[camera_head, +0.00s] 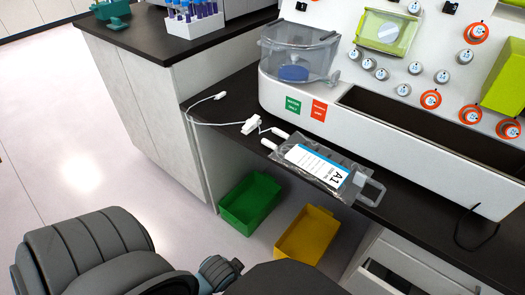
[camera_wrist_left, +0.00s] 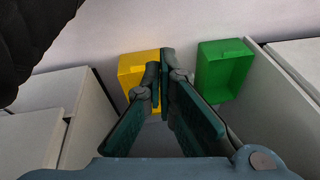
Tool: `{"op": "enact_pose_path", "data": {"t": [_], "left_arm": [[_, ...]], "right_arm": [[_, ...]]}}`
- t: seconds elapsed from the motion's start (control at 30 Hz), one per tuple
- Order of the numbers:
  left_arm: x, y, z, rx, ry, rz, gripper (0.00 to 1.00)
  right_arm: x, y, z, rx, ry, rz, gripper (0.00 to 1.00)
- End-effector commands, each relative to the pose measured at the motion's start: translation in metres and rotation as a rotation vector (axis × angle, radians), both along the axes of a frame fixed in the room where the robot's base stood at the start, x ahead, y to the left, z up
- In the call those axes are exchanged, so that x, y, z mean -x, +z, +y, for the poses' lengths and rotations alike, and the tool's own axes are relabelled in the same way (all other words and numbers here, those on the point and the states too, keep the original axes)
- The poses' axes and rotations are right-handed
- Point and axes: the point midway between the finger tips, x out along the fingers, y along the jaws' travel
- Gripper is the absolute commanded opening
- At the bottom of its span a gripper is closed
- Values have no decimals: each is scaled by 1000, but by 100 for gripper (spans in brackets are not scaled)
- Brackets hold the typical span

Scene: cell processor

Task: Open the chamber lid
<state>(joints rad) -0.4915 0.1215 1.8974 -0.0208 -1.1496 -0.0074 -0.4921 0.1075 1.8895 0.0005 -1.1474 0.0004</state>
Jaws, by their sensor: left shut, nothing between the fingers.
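The chamber (camera_head: 292,73) is at the left end of the white cell processor (camera_head: 345,115) in the head view. Its clear, smoky lid (camera_head: 305,40) appears to be down over it, with a blue round part (camera_head: 293,73) showing through. My left gripper (camera_wrist_left: 160,68) shows in the left wrist view with its dark green fingers drawn together at the tips and nothing between them. It points down toward the floor bins, away from the chamber. The chamber is not in the wrist view. My right gripper is in neither view.
A clear bag labelled A1 (camera_head: 318,168) with a white tube and clip (camera_head: 250,125) lies on the dark counter, overhanging its front edge. A green bin (camera_head: 250,200) and a yellow bin (camera_head: 307,235) stand below. A tube rack (camera_head: 194,24) is on the left counter.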

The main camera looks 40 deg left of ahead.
Motion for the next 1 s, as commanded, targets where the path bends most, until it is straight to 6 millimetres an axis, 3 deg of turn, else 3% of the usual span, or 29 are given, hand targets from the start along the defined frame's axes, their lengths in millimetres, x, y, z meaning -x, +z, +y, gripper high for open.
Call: {"op": "enact_pose_path", "data": {"t": [0.03,0.13,0.17,0.2,0.27,0.3,0.37,0.43,0.53,0.6,0.63,0.7,0.77,1.0], "left_arm": [[-7,-17,7,-34,-19,-23,0],[-21,-6,38,-175,-79,-75,0],[-28,0,55,-252,-107,-96,0],[-41,15,87,-405,-161,-135,0],[-66,54,136,-668,-256,-189,0],[-84,85,163,-845,-321,-220,0],[-113,138,196,-1132,-429,-256,0],[-146,208,217,-1493,-574,-275,0],[-189,305,212,-2042,-800,-235,0],[-211,354,191,-2404,-947,-148,0],[-218,367,182,-2525,-998,-105,0],[-227,383,168,-2711,-1069,-26,0],[-232,388,163,-2775,-1093,9,0],[-258,405,164,-2781,-1083,12,0]], "right_arm": [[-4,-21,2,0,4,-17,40],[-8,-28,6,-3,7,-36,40],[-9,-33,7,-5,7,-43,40],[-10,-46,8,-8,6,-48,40],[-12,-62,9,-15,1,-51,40],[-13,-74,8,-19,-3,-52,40],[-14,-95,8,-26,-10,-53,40],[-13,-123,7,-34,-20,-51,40],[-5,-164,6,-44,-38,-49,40],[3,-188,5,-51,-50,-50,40],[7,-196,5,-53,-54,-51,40],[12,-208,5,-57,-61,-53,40],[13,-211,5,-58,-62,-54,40],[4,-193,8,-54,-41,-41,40]]}}
